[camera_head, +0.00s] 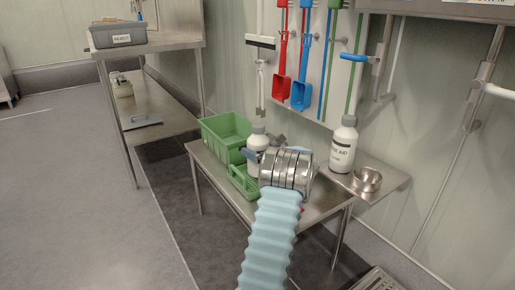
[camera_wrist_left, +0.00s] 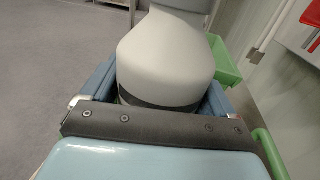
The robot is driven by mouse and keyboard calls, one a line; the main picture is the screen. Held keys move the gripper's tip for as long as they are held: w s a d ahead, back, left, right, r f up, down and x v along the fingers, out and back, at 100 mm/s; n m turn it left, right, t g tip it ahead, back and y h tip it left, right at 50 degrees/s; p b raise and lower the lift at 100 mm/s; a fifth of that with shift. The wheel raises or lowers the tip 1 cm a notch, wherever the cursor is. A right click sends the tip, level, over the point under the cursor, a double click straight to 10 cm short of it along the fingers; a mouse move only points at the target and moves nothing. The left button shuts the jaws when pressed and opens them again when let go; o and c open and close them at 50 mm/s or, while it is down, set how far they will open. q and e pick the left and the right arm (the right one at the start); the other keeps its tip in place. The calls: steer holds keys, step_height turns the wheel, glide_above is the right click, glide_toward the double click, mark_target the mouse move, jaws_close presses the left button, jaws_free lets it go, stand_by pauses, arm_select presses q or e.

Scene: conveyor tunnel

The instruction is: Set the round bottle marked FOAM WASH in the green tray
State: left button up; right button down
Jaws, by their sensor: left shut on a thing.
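A round white bottle (camera_head: 258,138) with a grey cap is held upright over the steel table; its label is not readable. My left gripper (camera_head: 257,154) is shut on it, the blue fingers on either side of its body. In the left wrist view the pale bottle (camera_wrist_left: 165,62) fills the space between the fingers (camera_wrist_left: 160,92). The low green tray (camera_head: 243,183) lies on the table just below the bottle. The gripper and wrist hide part of both, so I cannot tell whether the bottle touches the tray. My right gripper is not in view.
A deeper green bin (camera_head: 222,140) stands behind the tray. A second white bottle (camera_head: 343,145), label ending in AID, and a steel bowl (camera_head: 368,180) stand to the right. Red and blue scoops (camera_head: 301,94) hang on the wall. A grey REJECT bin (camera_head: 118,34) stands at the far left.

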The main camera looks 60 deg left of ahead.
arm_select(q)
steer(key=shift+w+a+f, duration=0.1)
steer(key=shift+a+f, duration=0.05)
steer(key=shift+f, duration=0.7)
steer(key=shift+a+f, duration=0.1)
steer(key=shift+f, duration=0.75)
steer(key=o, duration=1.3)
steer(key=shift+f, duration=0.15)
steer(key=shift+c, duration=0.2)
steer(key=v, duration=1.2)
